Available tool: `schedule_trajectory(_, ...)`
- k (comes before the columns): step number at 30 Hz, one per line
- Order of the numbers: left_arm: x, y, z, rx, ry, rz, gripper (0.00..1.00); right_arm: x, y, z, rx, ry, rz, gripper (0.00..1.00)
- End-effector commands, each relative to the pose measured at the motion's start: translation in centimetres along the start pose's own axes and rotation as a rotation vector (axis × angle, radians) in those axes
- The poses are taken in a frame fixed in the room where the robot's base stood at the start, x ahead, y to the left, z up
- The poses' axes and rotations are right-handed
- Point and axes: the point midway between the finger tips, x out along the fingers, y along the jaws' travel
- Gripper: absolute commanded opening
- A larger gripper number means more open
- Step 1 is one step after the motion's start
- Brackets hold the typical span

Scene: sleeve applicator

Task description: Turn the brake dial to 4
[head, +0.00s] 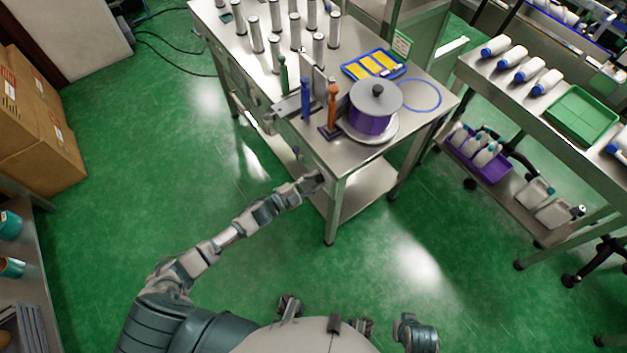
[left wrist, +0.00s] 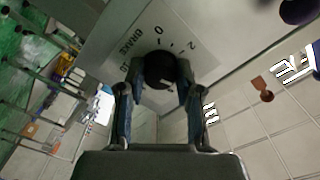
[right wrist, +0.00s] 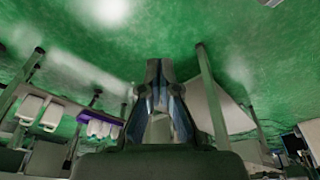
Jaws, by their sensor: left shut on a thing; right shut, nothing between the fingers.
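The brake dial (left wrist: 160,68) is a round black knob on a pale panel (left wrist: 203,62) marked BRAKE, with a scale showing 0 and 2. My left gripper (left wrist: 160,84) is shut on the dial, with one finger on each side. A small pale mark shows on the knob between the fingers, but I cannot read the setting clearly. The fingers cover part of the scale. In the head view, my left gripper (head: 312,183) reaches the table's near side below its top; the dial is hidden there. My right gripper (right wrist: 158,78) is shut and empty above the green floor.
The steel table (head: 362,166) carries a purple spool (head: 370,122) with a grey lid, an orange upright tool (head: 332,103), a blue tray (head: 350,70) and several metal cylinders. A side bench with a green tray (head: 583,112) stands right. Open floor lies around my arms.

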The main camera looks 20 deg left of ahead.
Motion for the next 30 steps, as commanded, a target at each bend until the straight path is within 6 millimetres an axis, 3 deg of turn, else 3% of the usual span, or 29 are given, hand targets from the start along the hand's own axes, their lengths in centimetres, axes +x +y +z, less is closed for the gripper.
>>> schedule_trajectory(6, -0.1, -0.2, 0.1, -0.178, -0.006, 0.001, 0.00, 2.8, -0.1, 0.4, -0.004, -0.012, -0.001, 0.00)
schedule_trajectory(15, 0.0, 0.0, 0.2, -0.211, -0.004, 0.001, 0.00, 3.2, -0.1, 0.4, -0.004, -0.011, -0.001, 0.00)
schedule_trajectory(16, 0.0, 0.0, 0.2, -0.211, -0.004, 0.001, 0.37, 3.2, -0.1, 0.4, -0.004, -0.011, -0.001, 0.00)
schedule_trajectory(19, 0.0, 0.0, 0.2, -0.211, -0.004, 0.001, 0.60, 3.2, -0.1, 0.4, -0.004, -0.012, -0.001, 0.00)
schedule_trajectory(30, -0.6, 0.0, 0.2, -0.210, -0.006, 0.001, 0.60, 3.2, -0.1, 0.4, -0.004, -0.011, -0.001, 0.00)
